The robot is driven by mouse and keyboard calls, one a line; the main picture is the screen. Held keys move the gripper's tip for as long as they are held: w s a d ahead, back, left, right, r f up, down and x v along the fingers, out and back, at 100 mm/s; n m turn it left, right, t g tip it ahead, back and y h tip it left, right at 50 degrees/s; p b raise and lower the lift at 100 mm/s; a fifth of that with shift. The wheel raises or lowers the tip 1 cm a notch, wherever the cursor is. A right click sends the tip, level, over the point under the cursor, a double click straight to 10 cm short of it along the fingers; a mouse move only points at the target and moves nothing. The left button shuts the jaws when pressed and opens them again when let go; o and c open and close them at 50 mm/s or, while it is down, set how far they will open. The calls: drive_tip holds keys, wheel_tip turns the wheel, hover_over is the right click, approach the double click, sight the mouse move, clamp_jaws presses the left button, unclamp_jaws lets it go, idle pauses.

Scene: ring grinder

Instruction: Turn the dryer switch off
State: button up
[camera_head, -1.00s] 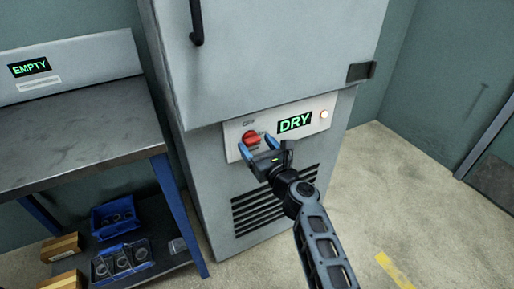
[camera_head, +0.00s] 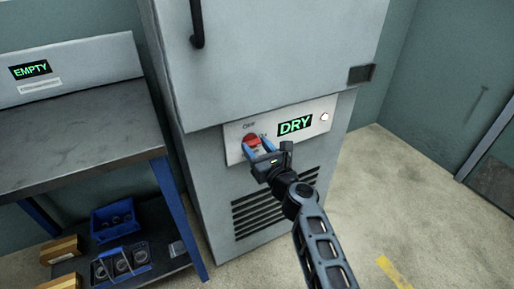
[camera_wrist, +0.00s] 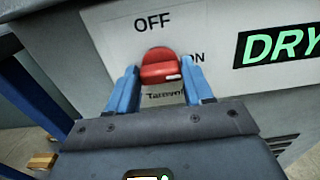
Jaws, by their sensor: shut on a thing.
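The red dryer switch (camera_head: 251,140) sits on the white control panel (camera_head: 234,130) low on the grey dryer cabinet (camera_head: 270,60). In the wrist view the red switch knob (camera_wrist: 160,66) stands between my two blue fingers, below the OFF label and left of the ON label. Its white mark is at its right end, toward ON. My gripper (camera_head: 258,146) is shut on the knob; it also fills the lower wrist view (camera_wrist: 160,82). The green DRY display (camera_head: 295,125) is lit, and a round lamp (camera_head: 324,117) right of it glows white.
A grey workbench (camera_head: 70,125) with blue legs stands close on the left, with an EMPTY display (camera_head: 30,69) behind it. Its lower shelf holds a blue bin (camera_head: 114,220) and small boxes. A black door handle (camera_head: 196,22) is above. Floor on the right is clear.

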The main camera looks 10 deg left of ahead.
drive_tip(key=shift+n, duration=0.3)
drive_tip(key=n+b, duration=0.3)
drive_tip(key=n, duration=0.1)
drive_tip(key=shift+f, duration=0.2)
drive_tip(key=n+b, duration=0.2)
drive_tip(key=n, duration=0.2)
drive_tip(key=shift+s+a+n, duration=0.1)
drive_tip(key=shift+n, duration=0.3)
drive_tip(key=shift+a+f+n+b, duration=0.1)
drive_tip(key=shift+n+b, duration=1.2)
drive_tip(key=shift+n, duration=0.8)
drive_tip(key=shift+f+n+b, duration=0.1)
drive_tip(key=shift+n+b, duration=1.15)
drive_tip(key=shift+n, duration=0.85)
drive_tip(key=shift+r, duration=0.1)
drive_tip(key=o, duration=1)
drive_tip(key=shift+o, duration=0.2)
drive_tip(key=shift+s, duration=0.1)
